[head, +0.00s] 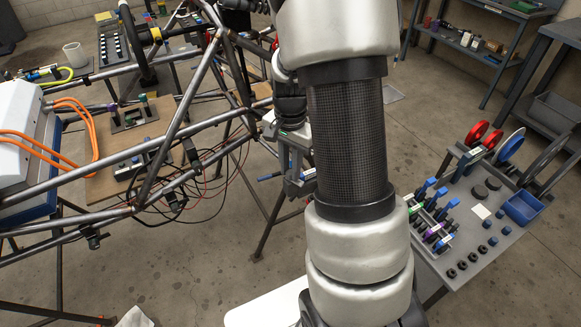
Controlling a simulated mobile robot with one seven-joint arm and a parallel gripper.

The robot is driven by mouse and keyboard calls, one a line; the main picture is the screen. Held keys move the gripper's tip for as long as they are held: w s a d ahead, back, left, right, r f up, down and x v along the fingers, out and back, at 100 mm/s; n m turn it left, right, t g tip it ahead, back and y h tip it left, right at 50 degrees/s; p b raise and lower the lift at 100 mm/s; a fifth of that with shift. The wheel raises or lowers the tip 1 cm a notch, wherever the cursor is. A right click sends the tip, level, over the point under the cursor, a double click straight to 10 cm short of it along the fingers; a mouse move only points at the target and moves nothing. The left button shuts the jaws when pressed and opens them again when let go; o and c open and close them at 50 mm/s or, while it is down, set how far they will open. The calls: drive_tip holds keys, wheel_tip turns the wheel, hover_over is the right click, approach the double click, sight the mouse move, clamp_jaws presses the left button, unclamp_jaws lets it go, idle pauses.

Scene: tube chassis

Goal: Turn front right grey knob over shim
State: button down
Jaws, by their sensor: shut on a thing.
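My gripper (298,184) hangs at the centre, just right of the tube chassis (168,125), and is partly hidden behind my arm. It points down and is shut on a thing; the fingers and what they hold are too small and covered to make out. A thin blue piece (269,177) shows at the left of the fingers; I cannot tell whether it is held. I cannot pick out the front right grey knob or the shim. Small grey fixtures with green parts (130,115) sit on a wooden board (101,189) inside the chassis.
Loose black cables (180,192) hang under the chassis tubes beside my gripper. A grey bench (487,260) at right holds coloured handled parts, black knobs and a blue bin (523,207). Shelves (478,50) stand at the back right.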

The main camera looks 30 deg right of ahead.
drive_tip(key=n, duration=0.6)
drive_tip(key=shift+n, duration=0.3)
drive_tip(key=n, duration=0.6)
drive_tip(key=shift+n, duration=0.3)
drive_tip(key=c, duration=1.6)
unclamp_jaws()
drive_tip(key=shift+r, duration=0.1)
wheel_tip(320, 180, up, 17)
drive_tip(key=shift+r+p, duration=0.15)
drive_tip(key=shift+p, duration=0.85)
